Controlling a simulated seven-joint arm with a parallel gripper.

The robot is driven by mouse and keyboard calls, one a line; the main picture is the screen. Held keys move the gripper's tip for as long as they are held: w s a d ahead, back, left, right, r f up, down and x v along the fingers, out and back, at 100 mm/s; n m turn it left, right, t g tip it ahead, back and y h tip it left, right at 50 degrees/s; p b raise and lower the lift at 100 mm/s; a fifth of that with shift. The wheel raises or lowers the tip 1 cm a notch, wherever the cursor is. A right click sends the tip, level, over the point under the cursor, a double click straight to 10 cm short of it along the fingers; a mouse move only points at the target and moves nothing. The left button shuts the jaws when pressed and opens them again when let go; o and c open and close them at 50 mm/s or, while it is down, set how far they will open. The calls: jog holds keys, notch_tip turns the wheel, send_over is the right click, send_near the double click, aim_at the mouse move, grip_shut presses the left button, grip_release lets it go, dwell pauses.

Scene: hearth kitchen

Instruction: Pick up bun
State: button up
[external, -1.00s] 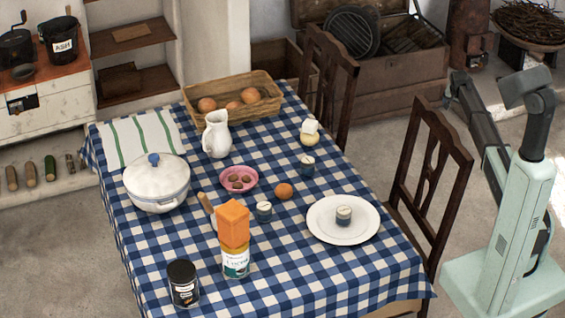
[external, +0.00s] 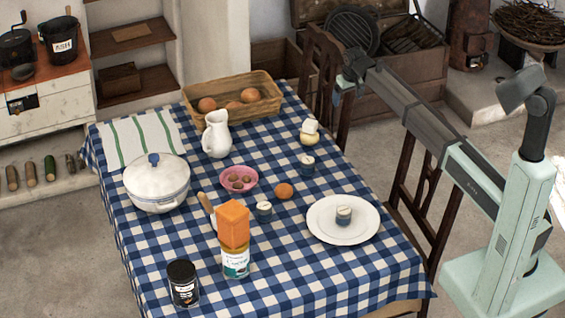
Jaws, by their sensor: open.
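A small round brown bun (external: 284,191) lies on the blue checked tablecloth near the table's middle, between a small dark jar and the white plate. Several similar brown buns or rolls (external: 249,95) lie in the wicker basket (external: 262,114) at the table's back. My gripper (external: 342,88) is at the end of my raised arm, over the far chair at the table's back right edge. It is small in the picture, open and apart from every bun.
Around the lone bun stand small jars (external: 264,211), a pink bowl (external: 238,180) and a white plate (external: 343,232) with a jar on it. An orange block on a can (external: 236,262), a white pitcher (external: 216,134) and a lidded pot (external: 157,187) stand to the left. Chairs line the right side.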

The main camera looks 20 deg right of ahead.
jog(key=s+a+n+g, duration=0.1)
jog(key=s+a+n, duration=0.3)
jog(key=a, duration=0.5)
jog(key=s+a+n, duration=0.1)
jog(key=s+a, duration=0.4)
jog(key=a, duration=0.4)
jog(key=n+g, duration=0.2)
jog(key=n, duration=0.5)
send_near(284, 186)
jog(key=shift+y, duration=0.3)
jog(key=f, duration=1)
jog(key=shift+w+d+f, duration=0.2)
jog(key=shift+d+f, duration=0.05)
jog(key=shift+f, duration=0.1)
jog(key=c, duration=0.8)
